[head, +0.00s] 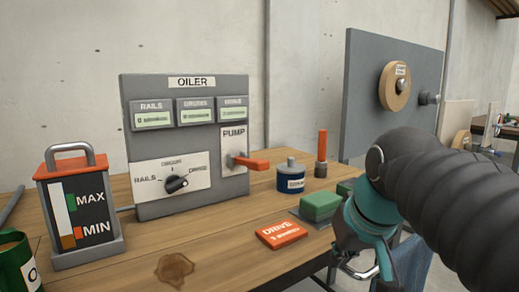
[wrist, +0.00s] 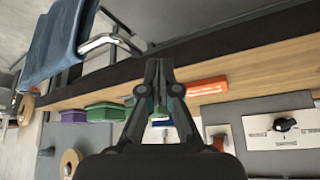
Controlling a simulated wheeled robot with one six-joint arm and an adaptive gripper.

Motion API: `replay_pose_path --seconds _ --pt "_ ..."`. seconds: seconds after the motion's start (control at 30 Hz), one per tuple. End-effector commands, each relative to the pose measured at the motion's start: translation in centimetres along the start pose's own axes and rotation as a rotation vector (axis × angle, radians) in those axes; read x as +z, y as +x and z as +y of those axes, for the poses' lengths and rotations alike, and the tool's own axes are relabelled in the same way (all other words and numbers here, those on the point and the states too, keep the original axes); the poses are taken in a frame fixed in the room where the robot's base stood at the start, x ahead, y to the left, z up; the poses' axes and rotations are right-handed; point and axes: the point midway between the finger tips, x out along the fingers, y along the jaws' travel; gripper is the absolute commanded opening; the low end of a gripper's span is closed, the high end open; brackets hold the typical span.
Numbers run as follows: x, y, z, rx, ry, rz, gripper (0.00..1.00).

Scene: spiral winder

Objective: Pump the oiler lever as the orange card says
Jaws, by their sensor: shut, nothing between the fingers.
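The grey oiler panel (head: 190,108) stands on the bench in the head view, with small RAILS, DRUMS and DRIVE displays. Its orange pump lever (head: 252,163) sticks out to the right from the PUMP plate. The black selector knob (head: 177,183) sits below; its exact setting is hard to tell. The orange card (head: 282,235) lies on the bench and reads DRIVE, with a smaller line I cannot read surely. It also shows in the wrist view (wrist: 207,86). My gripper (wrist: 158,68) is shut and empty, right of the card and apart from the lever; its tips are unclear in the head view.
An oil-level box (head: 75,205) with MAX and MIN marks stands at left. A blue can (head: 290,178), an orange-topped post (head: 322,150) and a green block (head: 320,206) stand near the lever. A brown stain (head: 174,270) marks the front bench. A blue cloth hangs on a chrome bar (wrist: 108,42).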

Motion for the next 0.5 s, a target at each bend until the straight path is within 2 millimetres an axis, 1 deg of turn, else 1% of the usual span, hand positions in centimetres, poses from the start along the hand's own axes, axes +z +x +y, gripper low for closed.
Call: replay_pose_path --seconds 0.03,0.2,0.27,0.3,0.5 --pt "-2.5 -0.9 -0.6 -0.016 -0.019 0.007 0.00" --pt "-9.5 -4.7 -2.3 -0.067 -0.085 0.026 0.00" --pt "-11.8 -6.0 -2.9 -0.084 -0.110 0.034 0.00" --pt "-13.2 -6.7 -3.3 -0.096 -0.128 0.039 0.00" --pt "-19.3 -10.2 -5.6 -0.155 -0.224 0.063 0.00"
